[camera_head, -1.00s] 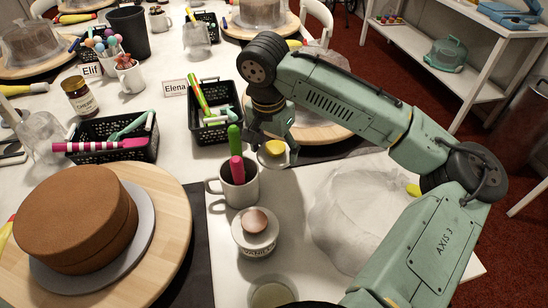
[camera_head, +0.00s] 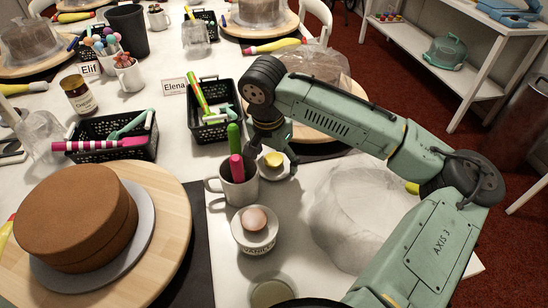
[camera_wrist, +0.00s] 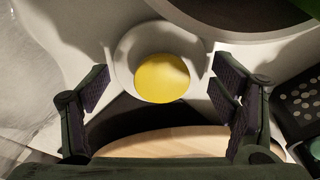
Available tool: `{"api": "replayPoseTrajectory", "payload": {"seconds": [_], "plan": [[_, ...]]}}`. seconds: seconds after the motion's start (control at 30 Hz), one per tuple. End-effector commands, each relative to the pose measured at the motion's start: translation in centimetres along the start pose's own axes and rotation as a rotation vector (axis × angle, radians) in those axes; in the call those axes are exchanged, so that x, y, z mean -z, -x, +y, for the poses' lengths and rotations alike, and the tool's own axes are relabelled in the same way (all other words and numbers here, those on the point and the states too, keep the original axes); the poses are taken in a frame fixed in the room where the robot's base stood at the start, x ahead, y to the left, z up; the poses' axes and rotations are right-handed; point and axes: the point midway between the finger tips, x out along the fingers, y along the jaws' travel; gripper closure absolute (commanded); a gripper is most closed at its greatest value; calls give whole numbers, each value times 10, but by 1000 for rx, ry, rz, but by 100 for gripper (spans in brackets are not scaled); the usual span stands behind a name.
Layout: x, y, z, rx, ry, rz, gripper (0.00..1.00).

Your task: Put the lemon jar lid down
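The lemon jar lid (camera_head: 273,167) is a white round lid with a yellow knob. It sits low just right of the grey mug in the head view. In the wrist view the lid (camera_wrist: 126,74) lies face up, centred between my fingers. My gripper (camera_wrist: 160,80) is spread wide, with one side left of the lid and the other right of it. The pads are close to the white rim and clear of the yellow knob. In the head view my arm hides part of the gripper. I cannot tell exactly what lies under the lid.
A vanilla jar (camera_head: 255,240) with an egg-shaped knob stands in front. A crumpled clear cover (camera_head: 350,215) lies to the right. A black basket (camera_head: 212,130) and a wooden turntable (camera_head: 335,88) stand behind.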

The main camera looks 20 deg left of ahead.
Motion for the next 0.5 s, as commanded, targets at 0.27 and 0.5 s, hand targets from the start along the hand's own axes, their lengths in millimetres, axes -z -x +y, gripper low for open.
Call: {"api": "replayPoseTrajectory", "payload": {"seconds": [0.27, 0.5], "plan": [[0, 0, 0, 0, 0, 0, 10], [2, 6, 0, 0, -1, 2, 10]]}}
